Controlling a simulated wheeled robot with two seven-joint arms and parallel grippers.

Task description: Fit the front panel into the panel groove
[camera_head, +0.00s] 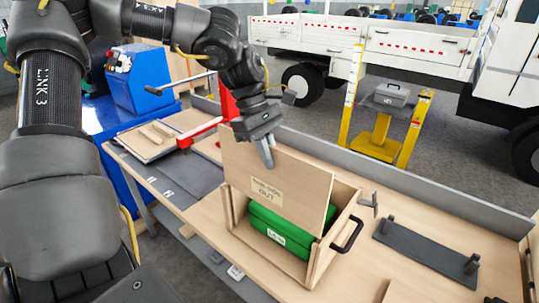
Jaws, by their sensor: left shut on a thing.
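The front panel (295,178) is a flat wooden board with a label (267,191) that seems to read "THIS SIDE OUT", facing me. My left gripper (266,152) is shut on the panel's upper edge, left of its middle. The panel stands roughly upright at the open near side of a wooden crate (345,226). Its lower edge is raised, and a green case (281,232) in the crate shows below it. The near ends of the crate's side walls, where the panel groove would be, show at left and right; I cannot tell whether the panel touches them. My right gripper is out of view.
A black handle (348,236) sticks out from the crate's right wall. A dark stand with upright posts (425,250) lies to the right on the bench. A red tool (205,130) and a wooden tray (150,140) are at the left. A grey rail (420,190) edges the bench's back.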

